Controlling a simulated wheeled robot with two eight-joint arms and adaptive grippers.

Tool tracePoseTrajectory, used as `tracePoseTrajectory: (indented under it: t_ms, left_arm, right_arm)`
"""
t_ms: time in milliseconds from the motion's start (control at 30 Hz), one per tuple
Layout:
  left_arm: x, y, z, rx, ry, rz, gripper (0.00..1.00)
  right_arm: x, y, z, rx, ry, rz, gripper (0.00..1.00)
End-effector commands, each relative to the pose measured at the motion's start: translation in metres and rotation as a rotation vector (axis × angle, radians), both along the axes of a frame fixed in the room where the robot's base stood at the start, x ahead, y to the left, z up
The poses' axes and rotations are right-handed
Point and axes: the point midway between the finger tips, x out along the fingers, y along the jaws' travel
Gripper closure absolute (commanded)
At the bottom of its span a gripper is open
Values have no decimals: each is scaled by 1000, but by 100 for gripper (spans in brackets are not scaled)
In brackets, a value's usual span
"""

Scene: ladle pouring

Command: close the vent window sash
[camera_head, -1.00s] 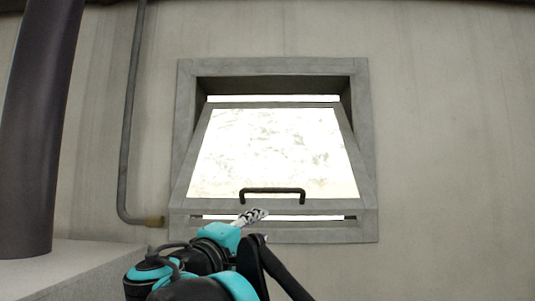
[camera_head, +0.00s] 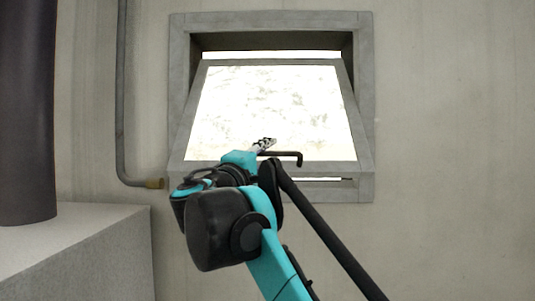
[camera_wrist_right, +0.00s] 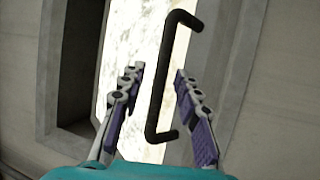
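The vent window sash (camera_head: 275,105) is a grey-framed bright pane. It stands tilted, with bright gaps at its top and bottom edges inside the grey wall frame (camera_head: 365,100). A black bar handle (camera_head: 292,155) sits low on the sash; its left part is hidden behind my right gripper (camera_head: 265,145). In the right wrist view the handle (camera_wrist_right: 163,75) runs between the two spread fingers of my right gripper (camera_wrist_right: 160,85). The fingers are open on both sides of it, with a visible gap to each. My left gripper is not in view.
The wall right of the window is bare.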

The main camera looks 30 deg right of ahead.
Motion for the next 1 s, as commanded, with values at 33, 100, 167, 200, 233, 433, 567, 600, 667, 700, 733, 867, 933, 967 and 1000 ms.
tracePoseTrajectory:
  t_ms: [33, 100, 167, 200, 233, 433, 567, 600, 667, 700, 733, 867, 933, 967, 1000]
  left_arm:
    - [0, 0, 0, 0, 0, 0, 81]
    - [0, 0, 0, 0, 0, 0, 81]
    - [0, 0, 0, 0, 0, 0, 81]
    - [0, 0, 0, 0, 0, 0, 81]
    - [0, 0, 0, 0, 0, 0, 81]
    - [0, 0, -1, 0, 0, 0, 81]
    - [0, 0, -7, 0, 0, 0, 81]
    - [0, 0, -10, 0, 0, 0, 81]
    - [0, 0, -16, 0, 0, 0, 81]
    - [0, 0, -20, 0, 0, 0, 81]
    - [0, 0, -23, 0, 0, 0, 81]
    - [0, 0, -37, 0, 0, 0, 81]
    - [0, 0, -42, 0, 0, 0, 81]
    - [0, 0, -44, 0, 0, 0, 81]
    - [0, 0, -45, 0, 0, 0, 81]
  right_arm:
    - [0, 0, 0, 0, 0, 0, 68]
    - [0, 0, 0, 0, 0, 0, 86]
    - [0, 0, 0, 0, 0, 0, 100]
    - [0, 0, 0, 0, 0, 0, 100]
    - [0, 0, 0, 0, 0, 0, 100]
    - [0, 0, -1, -2, -3, 0, 100]
    - [3, -2, -8, -13, -23, -1, 100]
    - [5, -4, -11, -21, -34, -2, 100]
    - [8, -6, -17, -33, -56, -2, 100]
    - [11, -7, -21, -44, -73, -3, 100]
    - [13, -9, -24, -54, -88, -3, 100]
    - [26, -17, -40, -102, -166, -4, 100]
    - [34, -22, -48, -131, -214, -4, 100]
    - [38, -24, -51, -143, -234, -3, 100]
    - [42, -27, -53, -147, -240, -3, 100]
